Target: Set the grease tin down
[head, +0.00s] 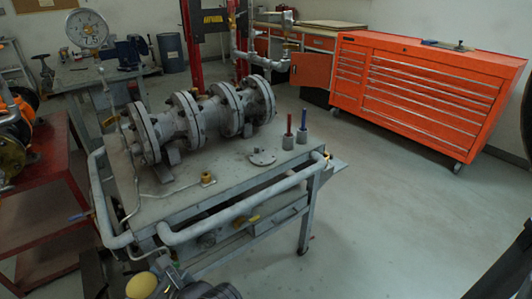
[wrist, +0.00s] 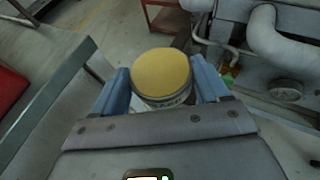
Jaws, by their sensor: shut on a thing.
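The grease tin (wrist: 162,74), a round tin with a yellow lid and a pale side, is between the two blue fingers of my gripper (wrist: 162,84) in the wrist view. The fingers press on its left and right sides, so my gripper is shut on it. In the head view the tin's yellow lid (head: 141,286) shows at the bottom edge, in front of the near side of the grey workbench (head: 225,185). What is directly under the tin is hidden.
A flanged grey valve assembly (head: 205,118) lies along the back of the bench. Pipes run along the bench's front edge. A red cart (head: 45,200) stands left.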

